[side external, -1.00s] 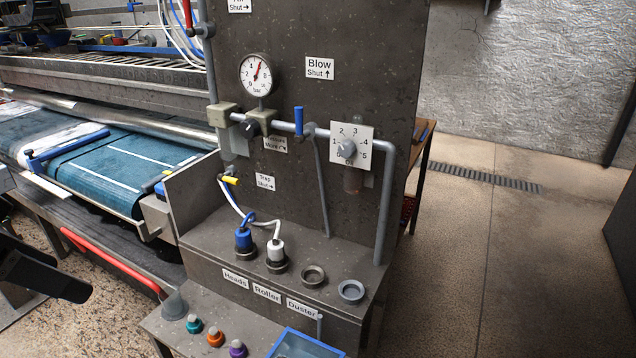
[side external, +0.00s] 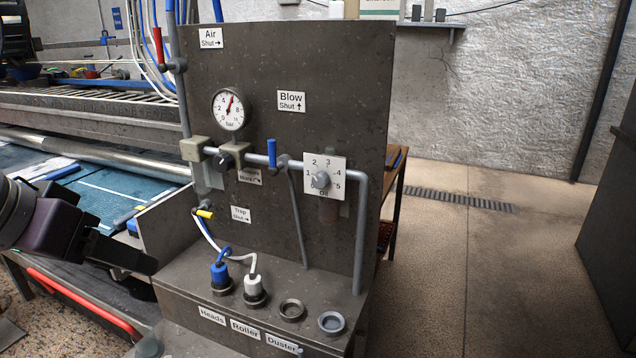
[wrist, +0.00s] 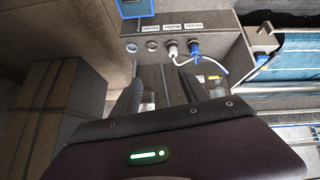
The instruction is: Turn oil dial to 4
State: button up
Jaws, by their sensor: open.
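The oil dial (side external: 320,180) is a grey knob on a white square plate numbered 1 to 5, with the word Oil under it. It is on the right part of the dark upright panel in the side view. The knob's exact pointing is too small to tell. My gripper (side external: 137,272) is at the left edge of the side view, well apart from the dial and left of the panel. In the wrist view my gripper (wrist: 168,95) shows two dark fingers apart, with nothing held between them. I cannot make out the dial in the wrist view.
A pressure gauge (side external: 228,109), a blue lever (side external: 272,153) and grey pipes (side external: 361,235) are on the panel near the dial. Blue plug (side external: 221,276) and white plug (side external: 254,287) stand on the ledge below, beside two empty sockets. Open floor (side external: 430,270) is at right.

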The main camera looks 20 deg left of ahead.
jog(key=w+d+f+n+t+h, duration=0.1)
jog(key=w+d+n+t+h, duration=0.3)
jog(key=w+d, duration=0.55)
jog(key=w+d+n+t+h, duration=0.15)
jog(key=w+d+n, duration=0.5)
jog(key=w, duration=0.65)
jog(key=n+t+y, duration=0.5)
jog(key=n+y, duration=0.1)
jog(key=n, duration=0.9)
send_near(319, 182)
jog(key=w, duration=0.9)
jog(key=shift+w+r, duration=0.2)
jog(key=shift+w, duration=0.1)
grip_shut()
jog(key=shift+d, duration=0.1)
